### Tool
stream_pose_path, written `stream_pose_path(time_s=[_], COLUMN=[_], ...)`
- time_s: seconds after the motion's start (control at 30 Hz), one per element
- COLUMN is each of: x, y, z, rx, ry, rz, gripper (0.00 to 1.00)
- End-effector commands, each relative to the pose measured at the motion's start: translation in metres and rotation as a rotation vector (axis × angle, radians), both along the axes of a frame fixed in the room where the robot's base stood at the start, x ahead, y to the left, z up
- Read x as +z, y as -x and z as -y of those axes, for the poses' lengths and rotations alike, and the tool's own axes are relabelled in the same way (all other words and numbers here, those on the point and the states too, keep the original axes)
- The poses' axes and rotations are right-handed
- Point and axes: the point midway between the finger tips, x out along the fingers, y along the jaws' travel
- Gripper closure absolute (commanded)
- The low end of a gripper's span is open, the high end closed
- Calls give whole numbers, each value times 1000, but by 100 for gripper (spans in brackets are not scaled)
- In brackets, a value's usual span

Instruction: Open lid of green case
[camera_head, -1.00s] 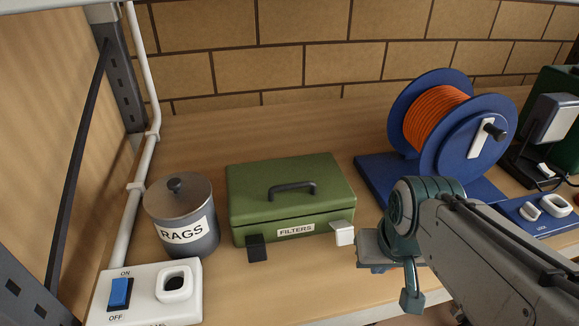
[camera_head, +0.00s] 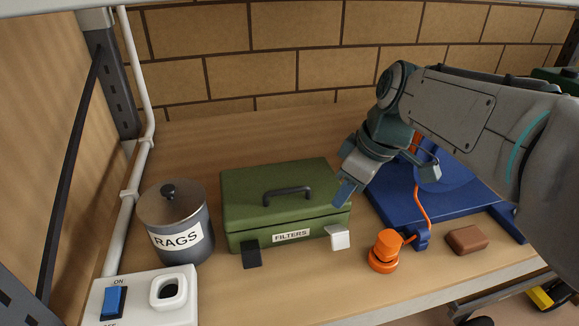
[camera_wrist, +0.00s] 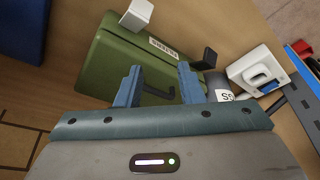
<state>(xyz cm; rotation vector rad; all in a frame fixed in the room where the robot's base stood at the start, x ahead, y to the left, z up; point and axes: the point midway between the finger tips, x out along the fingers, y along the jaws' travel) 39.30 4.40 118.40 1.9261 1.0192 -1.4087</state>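The green case (camera_head: 235,203), labelled FILTERS, stands on the wooden surface with its lid down. A dark handle (camera_head: 288,194) is on top of the lid. A black latch (camera_head: 251,255) and a white latch (camera_head: 339,237) hang at its front, tilted outward. My gripper (camera_head: 346,192) is at the case's right end, around lid height, pointing down and left. In the wrist view my gripper (camera_wrist: 160,82) shows two separated fingers with nothing held. The green case (camera_wrist: 110,72) and its handle (camera_wrist: 157,93) lie beyond them. I cannot tell whether a finger touches the lid.
A RAGS canister (camera_head: 174,215) stands close left of the case, with a white switch box (camera_head: 140,296) in front of it. Right are a blue base (camera_head: 400,200), an orange plug (camera_head: 384,250) with a cord, and a brown block (camera_head: 467,240). A brick wall is behind.

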Motion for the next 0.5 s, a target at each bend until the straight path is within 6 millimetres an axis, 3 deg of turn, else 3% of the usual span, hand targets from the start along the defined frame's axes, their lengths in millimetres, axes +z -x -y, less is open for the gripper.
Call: stream_pose_path(time_s=[0.2,0.5], x=[32,55], y=[-47,-80], z=[-24,-46], rx=[433,811], ry=[-26,-43], rz=[94,210], gripper=[66,66])
